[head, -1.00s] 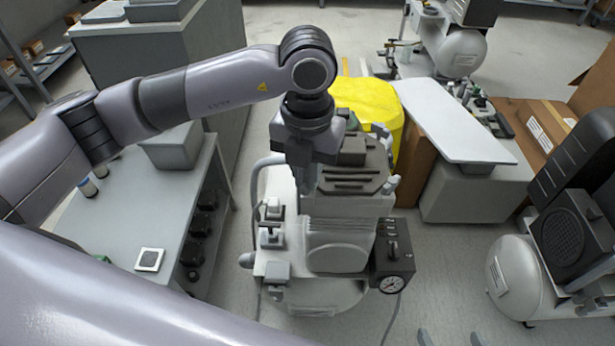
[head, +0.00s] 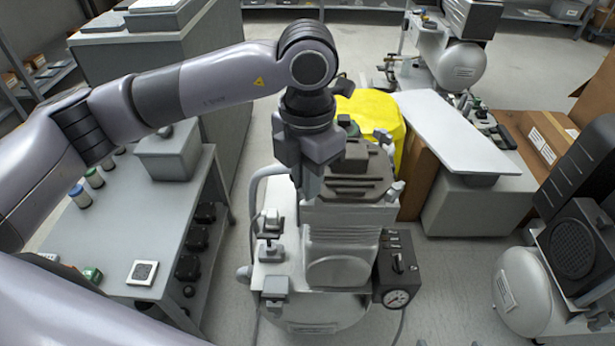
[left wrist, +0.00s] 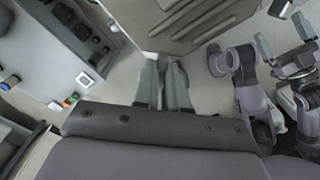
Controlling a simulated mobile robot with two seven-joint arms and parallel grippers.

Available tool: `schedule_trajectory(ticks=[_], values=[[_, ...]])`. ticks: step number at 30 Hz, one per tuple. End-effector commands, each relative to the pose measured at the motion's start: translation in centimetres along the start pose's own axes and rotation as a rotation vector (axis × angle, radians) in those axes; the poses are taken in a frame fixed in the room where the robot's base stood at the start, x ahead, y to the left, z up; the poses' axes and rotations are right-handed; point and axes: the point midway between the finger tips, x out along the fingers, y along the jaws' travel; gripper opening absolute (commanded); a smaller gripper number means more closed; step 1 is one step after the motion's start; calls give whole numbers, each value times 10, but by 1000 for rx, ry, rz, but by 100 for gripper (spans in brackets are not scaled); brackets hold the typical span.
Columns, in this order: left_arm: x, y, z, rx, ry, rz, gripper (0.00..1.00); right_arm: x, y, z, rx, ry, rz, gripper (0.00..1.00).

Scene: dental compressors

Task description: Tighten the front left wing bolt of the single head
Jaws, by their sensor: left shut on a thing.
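The single head (head: 358,185) is a dark ribbed plate on top of the pale compressor (head: 340,270) in the middle of the head view. My left gripper (head: 308,194) points down at its front left corner. It is shut on the front left wing bolt, which the fingers hide. In the left wrist view its two fingers (left wrist: 161,66) lie close together at the edge of the plate (left wrist: 195,22). The front right wing bolt (head: 395,190) stands pale and free at the other corner. My right gripper (left wrist: 283,38) shows in the left wrist view, fingers apart, empty and away from the head.
A black box with a gauge (head: 397,297) hangs at the compressor's right front. A grey workbench (head: 95,235) stands left, and a yellow bin (head: 370,108) and a white-topped cabinet (head: 480,205) behind and right. Another compressor (head: 530,285) is at the right.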

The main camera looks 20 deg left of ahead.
Motion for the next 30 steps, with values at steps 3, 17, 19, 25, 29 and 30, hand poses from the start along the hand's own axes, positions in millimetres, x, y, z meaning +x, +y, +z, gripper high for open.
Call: schedule_trajectory(ticks=[3, 17, 19, 25, 29, 30], values=[[-2, 0, 0, 2, -3, 0, 0, 0, 0, 0, -2, 0, 0, 97], [-1, 0, 0, 0, -2, 0, 37, -2, 3, 4, -5, -9, 4, 97], [-1, 0, 0, 0, -1, 0, 37, -2, 3, 4, -5, -10, 4, 97], [-17, 0, 1, -1, -3, 1, 37, -3, 4, 5, -3, -16, 7, 97], [-40, 0, 1, -1, -4, 2, 37, -4, 6, 6, 0, -22, 12, 97], [-47, 0, 1, -1, -5, 1, 37, -5, 7, 6, 2, -24, 14, 97]])
